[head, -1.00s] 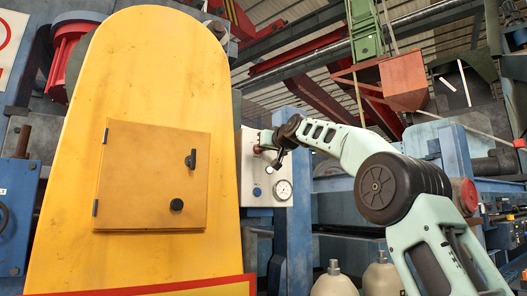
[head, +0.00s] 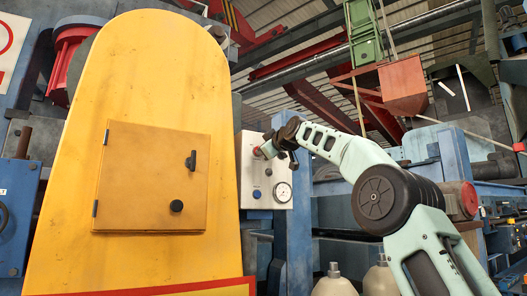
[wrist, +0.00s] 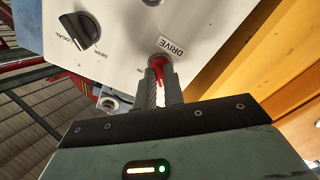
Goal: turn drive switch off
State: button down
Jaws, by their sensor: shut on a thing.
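The white control panel (head: 246,190) stands right of the yellow housing in the head view. The wrist view shows the panel (wrist: 125,45) close up, with a DRIVE label (wrist: 172,47). A red drive switch (wrist: 158,64) sits beside that label. My gripper (wrist: 160,78) is shut on the red switch, with a finger on each side of it. The fingers hide part of the switch, so its exact setting cannot be told. In the head view my gripper (head: 265,152) is at the panel's upper part, small and partly hidden by my wrist.
A black LOCAL selector (wrist: 80,31) is on the same panel. A blue button (head: 257,194) and a gauge (head: 283,192) are lower on it. The yellow housing (head: 150,75) stands close on the left. Pale bottles (head: 334,284) stand below my arm.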

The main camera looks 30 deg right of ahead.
jog(key=shift+n, duration=0.4)
jog(key=c, duration=1.5)
grip_release()
jog(key=shift+s, duration=0.1)
jog(key=s+b, duration=1)
jog(key=s, duration=0.7)
jog(key=shift+a+b, duration=0.3)
jog(key=shift+b, duration=0.1)
jog(key=shift+s, duration=0.1)
